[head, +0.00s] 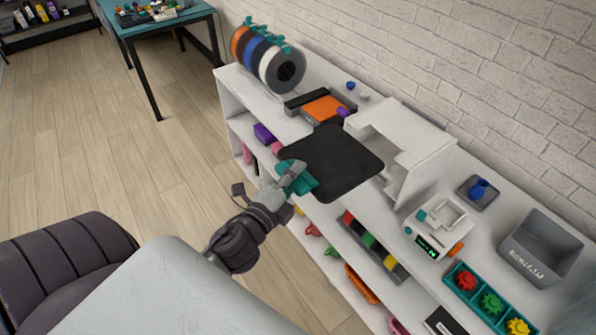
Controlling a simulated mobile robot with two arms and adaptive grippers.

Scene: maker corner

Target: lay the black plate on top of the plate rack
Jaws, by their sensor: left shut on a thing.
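The black plate (338,168) is a flat square with rounded corners, held out over the shelf's front side. My left gripper (298,178), with teal fingers, is shut on the plate's near left edge. The white plate rack (432,150) stands on the shelf top, just right of and behind the plate. The plate hides part of the shelf and the rack's lower left. My right gripper is not in view.
The white shelf (230,82) runs along a brick wall. Filament spools (285,72) and an orange-topped device (325,107) stand left of the rack. A small white scale-like device (438,228), a grey bin (541,248) and a teal gear tray (478,303) stand right.

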